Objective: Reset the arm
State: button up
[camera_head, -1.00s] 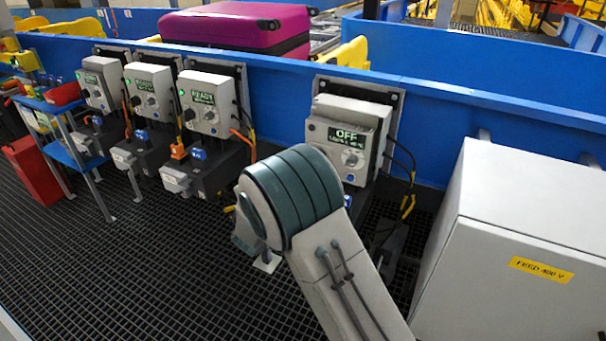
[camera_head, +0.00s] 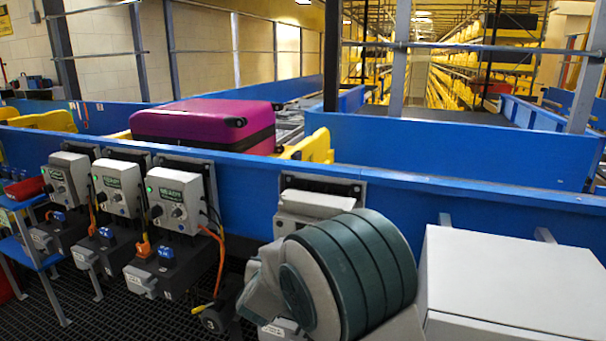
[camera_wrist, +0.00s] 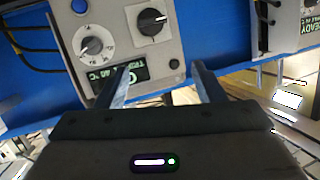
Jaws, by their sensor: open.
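My gripper (camera_wrist: 160,88) is open in the wrist view, its two fingers apart with nothing between them. A grey control box (camera_wrist: 108,25) with two knobs and a small lit display (camera_wrist: 122,78) is just beyond the fingers; whether they touch it I cannot tell. In the head view my arm's grey and green joint (camera_head: 350,275) covers most of a control box (camera_head: 318,203) on the blue wall, and my gripper is hidden there.
Several control boxes with green displays (camera_head: 180,195) line the blue wall (camera_head: 245,205) at left. A large grey cabinet (camera_head: 510,280) stands at right. A magenta suitcase (camera_head: 195,120) lies behind the wall. A blue stand (camera_head: 20,200) is at far left.

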jog(key=s+d+r+n+g+y+p, duration=0.2)
jog(key=s+d+r+g+y+p, duration=0.25)
jog(key=s+d+r, duration=0.5)
jog(key=s+d+g+h+p, duration=0.1)
jog(key=s+d, duration=0.3)
jog(key=s, duration=0.4)
jog(key=s+d+g+h+p, duration=0.1)
jog(key=s+d+g, duration=0.3)
jog(key=s, duration=0.4)
jog(key=s+d+r+g+h+p, duration=0.1)
jog(key=s+d, duration=0.3)
jog(key=s, duration=0.4)
jog(key=shift+s+d+g, duration=0.15)
jog(key=shift+d+g, duration=0.25)
jog(key=shift+g, duration=0.35)
jog(key=shift+r+h, duration=0.1)
jog(key=shift+h, duration=0.15)
